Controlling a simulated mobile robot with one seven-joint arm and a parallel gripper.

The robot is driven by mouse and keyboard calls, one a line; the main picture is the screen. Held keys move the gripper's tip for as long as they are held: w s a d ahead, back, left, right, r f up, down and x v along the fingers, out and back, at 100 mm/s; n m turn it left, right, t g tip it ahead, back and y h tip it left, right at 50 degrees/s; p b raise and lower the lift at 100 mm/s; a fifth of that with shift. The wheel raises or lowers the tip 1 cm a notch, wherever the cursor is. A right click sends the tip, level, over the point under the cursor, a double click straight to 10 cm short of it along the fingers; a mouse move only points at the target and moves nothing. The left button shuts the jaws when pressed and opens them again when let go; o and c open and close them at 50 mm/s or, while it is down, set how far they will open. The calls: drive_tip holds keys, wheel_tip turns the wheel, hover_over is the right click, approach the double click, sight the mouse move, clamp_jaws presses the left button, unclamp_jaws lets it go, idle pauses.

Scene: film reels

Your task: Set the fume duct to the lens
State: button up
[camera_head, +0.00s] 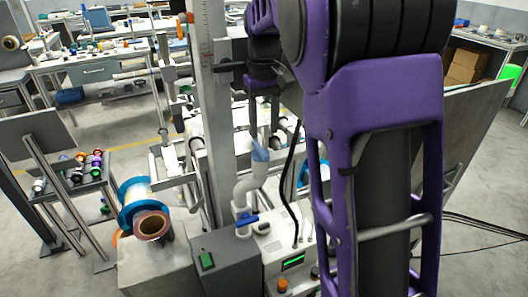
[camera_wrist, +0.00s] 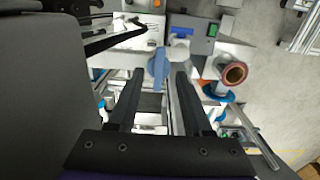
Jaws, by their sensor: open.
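The fume duct (camera_head: 245,190) is a white jointed pipe rising from the machine, with a blue hood (camera_head: 260,150) at its upper end. In the wrist view the blue hood (camera_wrist: 158,68) shows between the tips of my gripper (camera_wrist: 159,76). The two dark fingers are apart, one on each side of the hood, with visible gaps; I cannot tell their height relative to it. In the head view my purple arm covers much of the right side, and the fingers show only in part above the hood. I cannot make out the lens for certain.
A grey box with a green switch (camera_head: 207,261) and a white control unit (camera_head: 290,262) stand below the duct. A blue reel with a copper-coloured core (camera_head: 152,225) is at left. A grey upright post (camera_head: 212,120) stands close beside the duct. A black cable (camera_head: 291,185) curves at right.

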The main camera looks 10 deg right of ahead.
sight(264, 153)
wheel_tip(264, 153, down, 7)
drive_tip(key=shift+r+b, duration=0.1)
drive_tip(key=shift+b, duration=0.4)
clamp_jaws()
idle(1.2)
